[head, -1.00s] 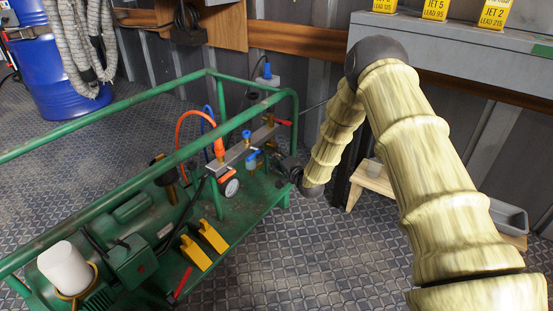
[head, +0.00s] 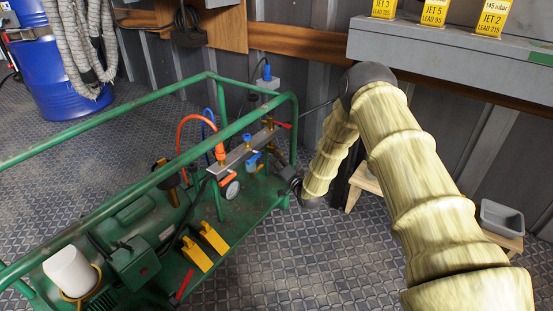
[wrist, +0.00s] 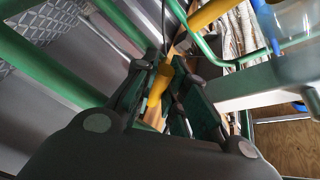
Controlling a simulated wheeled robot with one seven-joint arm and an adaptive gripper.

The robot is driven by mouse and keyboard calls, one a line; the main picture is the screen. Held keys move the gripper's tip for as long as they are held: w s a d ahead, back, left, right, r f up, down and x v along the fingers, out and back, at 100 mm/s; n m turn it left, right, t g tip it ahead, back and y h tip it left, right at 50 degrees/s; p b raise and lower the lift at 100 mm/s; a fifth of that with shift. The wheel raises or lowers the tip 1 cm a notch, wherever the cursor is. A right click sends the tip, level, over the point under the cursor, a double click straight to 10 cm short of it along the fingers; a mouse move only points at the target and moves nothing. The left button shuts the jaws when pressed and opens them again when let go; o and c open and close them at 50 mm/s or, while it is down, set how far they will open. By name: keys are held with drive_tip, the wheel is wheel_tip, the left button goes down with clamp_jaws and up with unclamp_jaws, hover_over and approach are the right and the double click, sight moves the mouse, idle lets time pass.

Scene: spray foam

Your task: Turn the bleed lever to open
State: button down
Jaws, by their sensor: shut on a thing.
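The manifold bar (head: 240,156) stands on the green frame, with blue-handled valves (head: 247,137), an orange lever (head: 227,181) and a red lever (head: 283,125) at its far right end. I cannot tell for sure which of these is the bleed lever. My gripper (head: 279,163) is at the right end of the bar, small and dark in the head view. In the wrist view my gripper (wrist: 163,88) has its fingers closed around a yellow part (wrist: 158,86). The fingers partly hide this part.
A green tube rail (head: 150,170) runs in front of the bar. A gauge (head: 232,190), orange hose (head: 184,125) and yellow wedges (head: 197,254) are close by. A wooden stool (head: 362,181) and grey tray (head: 502,217) stand to the right.

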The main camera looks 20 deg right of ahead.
drive_tip(key=shift+w+d+f+n+t+y+p, duration=0.4)
drive_tip(key=shift+n+y, duration=0.35)
drive_tip(key=shift+n, duration=1.3)
drive_tip(key=shift+w+d+f+n+t+y+p, duration=0.3)
drive_tip(key=shift+n+y, duration=0.5)
drive_tip(key=shift+n, duration=1.2)
drive_tip(key=shift+w+d+f+n+t+y+p, duration=0.2)
drive_tip(key=shift+d+f+n+t+y, duration=0.4)
drive_tip(key=shift+n, duration=1.45)
drive_tip(key=shift+r+n+y, duration=0.2)
drive_tip(key=shift+n+y, duration=0.1)
drive_tip(key=shift+y, duration=0.05)
drive_tip(key=c, duration=1.5)
unclamp_jaws()
drive_tip(key=shift+o, duration=0.2)
drive_tip(key=shift+r, duration=0.1)
